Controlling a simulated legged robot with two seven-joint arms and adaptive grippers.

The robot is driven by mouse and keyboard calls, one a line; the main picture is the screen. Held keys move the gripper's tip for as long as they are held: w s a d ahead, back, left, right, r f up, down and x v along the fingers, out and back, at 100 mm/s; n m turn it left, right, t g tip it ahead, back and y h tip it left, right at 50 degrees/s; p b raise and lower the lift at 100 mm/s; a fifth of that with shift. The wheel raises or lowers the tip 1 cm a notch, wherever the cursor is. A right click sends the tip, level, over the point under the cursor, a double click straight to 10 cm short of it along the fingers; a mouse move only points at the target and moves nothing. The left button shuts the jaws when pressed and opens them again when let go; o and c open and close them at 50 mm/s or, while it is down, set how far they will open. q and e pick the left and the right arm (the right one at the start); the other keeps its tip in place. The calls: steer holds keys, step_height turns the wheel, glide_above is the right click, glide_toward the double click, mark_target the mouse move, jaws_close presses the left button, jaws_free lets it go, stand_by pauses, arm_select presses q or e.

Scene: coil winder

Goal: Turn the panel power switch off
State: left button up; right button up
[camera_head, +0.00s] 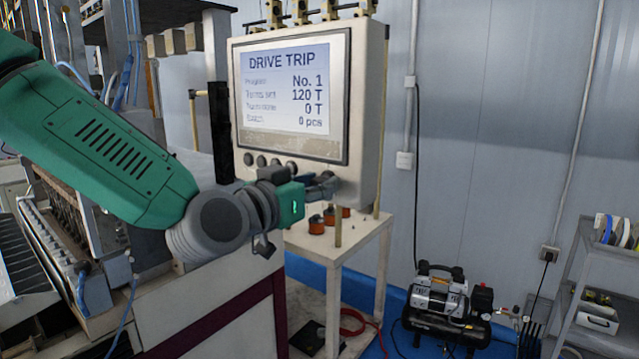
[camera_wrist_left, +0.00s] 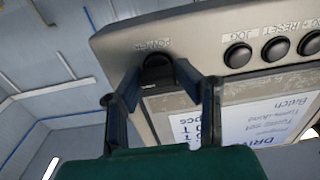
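The control panel (camera_head: 369,122) is a beige box with a lit screen (camera_head: 292,82) reading "DRIVE TRIP". In the left wrist view the panel appears upside down, and a black power switch (camera_wrist_left: 157,70) sits beside its "POWER" label. My left gripper (camera_head: 327,187) is at the panel's lower right corner and hides the switch in the head view. In the left wrist view the fingers of my left gripper (camera_wrist_left: 160,78) stand on either side of the switch, close to it. Whether they touch it is unclear. My right gripper is not in view.
Several black push buttons (camera_head: 262,160) line the panel's lower edge, left of my gripper. A white stand (camera_head: 347,247) with orange-and-black spools (camera_head: 317,225) is below. A compressor (camera_head: 440,308) is on the floor and a grey shelf (camera_head: 604,265) is at right.

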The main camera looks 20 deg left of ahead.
arm_select(q)
steer(key=shift+d, duration=0.25)
jaws_close()
steer(key=shift+a+f, duration=0.1)
steer(key=shift+a, duration=0.1)
steer(key=n+b, duration=0.1)
steer(key=n, duration=0.3)
steer(key=shift+f+n+b, duration=0.15)
steer(key=shift+n+b, duration=0.15)
steer(key=shift+n, duration=0.1)
steer(key=n+b, duration=0.1)
steer(key=n, duration=0.3)
steer(key=shift+f, duration=0.1)
steer(key=n+b, duration=0.2)
steer(key=n, duration=0.3)
steer(key=shift+n+b, duration=0.95)
steer(key=shift+n, duration=0.95)
